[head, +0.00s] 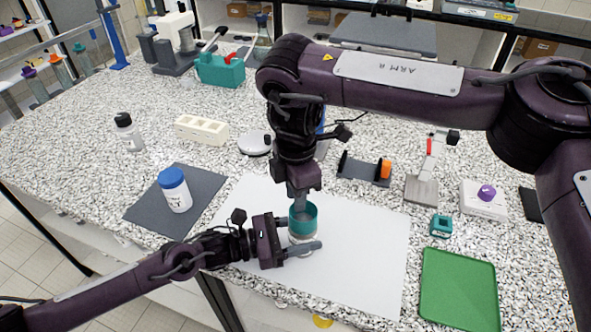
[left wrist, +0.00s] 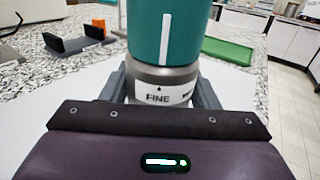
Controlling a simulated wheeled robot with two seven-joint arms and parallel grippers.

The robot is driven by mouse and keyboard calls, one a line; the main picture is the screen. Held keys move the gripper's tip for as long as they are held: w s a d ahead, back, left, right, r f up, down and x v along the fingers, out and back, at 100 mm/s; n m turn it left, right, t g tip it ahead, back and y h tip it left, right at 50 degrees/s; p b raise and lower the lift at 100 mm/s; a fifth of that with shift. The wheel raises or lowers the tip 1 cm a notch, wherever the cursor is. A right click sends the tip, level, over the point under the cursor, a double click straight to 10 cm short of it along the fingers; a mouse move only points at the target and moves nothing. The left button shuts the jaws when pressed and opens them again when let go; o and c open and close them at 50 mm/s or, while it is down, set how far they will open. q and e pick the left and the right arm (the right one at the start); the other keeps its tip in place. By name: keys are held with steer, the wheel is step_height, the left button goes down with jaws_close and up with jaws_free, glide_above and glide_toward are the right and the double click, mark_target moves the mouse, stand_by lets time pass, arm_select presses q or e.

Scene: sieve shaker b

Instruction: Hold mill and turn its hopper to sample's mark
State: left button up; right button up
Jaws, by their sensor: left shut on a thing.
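The mill has a grey metal body (head: 302,238) and a teal hopper (head: 303,219) on top, standing upright on the white sheet. My left gripper (head: 301,237) is shut on the body, one finger on each side. In the left wrist view the body's label (left wrist: 160,94) reads FINE under a small dark mark, with more lettering cut off at right. The hopper's white line (left wrist: 166,38) stands roughly above FINE. My right gripper (head: 303,192) points down at the hopper's top; its fingertips are unclear. The white jar with blue lid (head: 175,190), possibly the sample, shows no readable mark.
The jar stands on a dark mat (head: 150,214). A green tray (head: 458,290) and a small teal item (head: 441,226) lie to the right. A dark stand with an orange block (head: 365,170) is behind the white sheet (head: 370,245). The sheet is otherwise clear.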

step_height(320, 180, up, 10)
steer(key=shift+f, duration=0.25)
stand_by(0.7)
arm_select(q)
steer(key=o, duration=1.4)
steer(key=shift+o, duration=0.2)
steer(key=v, duration=1.2)
steer(key=shift+a, duration=0.1)
